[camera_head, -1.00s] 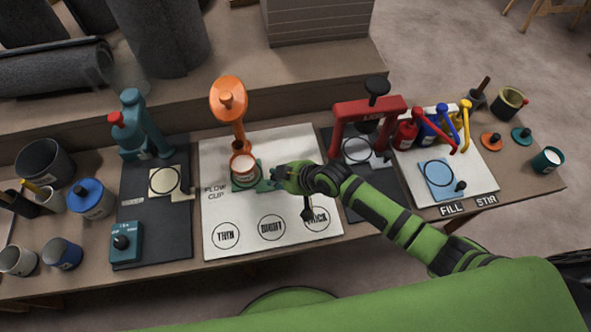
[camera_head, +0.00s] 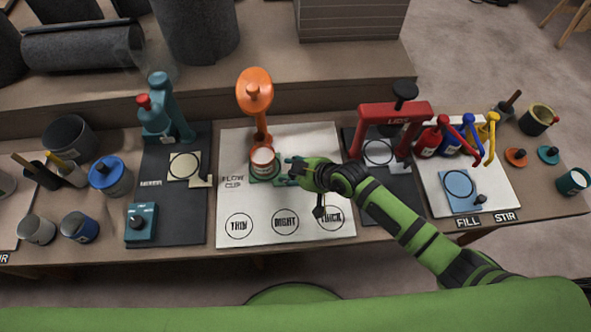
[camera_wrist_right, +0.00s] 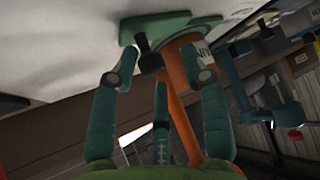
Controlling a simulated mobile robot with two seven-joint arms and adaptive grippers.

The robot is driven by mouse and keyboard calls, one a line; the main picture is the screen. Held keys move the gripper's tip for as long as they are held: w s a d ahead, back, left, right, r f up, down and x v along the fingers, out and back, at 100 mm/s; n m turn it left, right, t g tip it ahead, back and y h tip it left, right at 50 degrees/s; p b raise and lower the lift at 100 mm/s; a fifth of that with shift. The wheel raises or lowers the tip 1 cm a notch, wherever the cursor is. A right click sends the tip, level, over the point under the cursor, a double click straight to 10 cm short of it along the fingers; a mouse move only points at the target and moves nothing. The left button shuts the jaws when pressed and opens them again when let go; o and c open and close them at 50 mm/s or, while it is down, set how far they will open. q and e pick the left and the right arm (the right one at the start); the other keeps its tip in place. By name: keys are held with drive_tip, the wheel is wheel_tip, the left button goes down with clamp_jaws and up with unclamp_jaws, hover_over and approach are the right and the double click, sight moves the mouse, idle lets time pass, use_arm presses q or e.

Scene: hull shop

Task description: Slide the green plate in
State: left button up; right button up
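The green plate (camera_head: 277,179) lies on the white board under the orange flow-cup stand (camera_head: 254,90), beneath its cup (camera_head: 262,159). In the right wrist view the plate (camera_wrist_right: 172,24) has a black knob (camera_wrist_right: 150,63) on its near side. My right gripper (camera_head: 291,170) is just right of the plate. In the wrist view its fingers (camera_wrist_right: 160,72) are spread, with the knob between their tips and gaps on both sides. The gripper hides part of the plate's right end in the head view. My left gripper is not in view.
The white board (camera_head: 232,200) has printed circles along its front. A red press (camera_head: 395,115) stands right of my gripper, and a teal mixer (camera_head: 160,110) stands left on a dark mat. Bottles, pots and cups crowd both table ends. The board's front left is clear.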

drive_tip(key=v, duration=1.2)
idle(0.3)
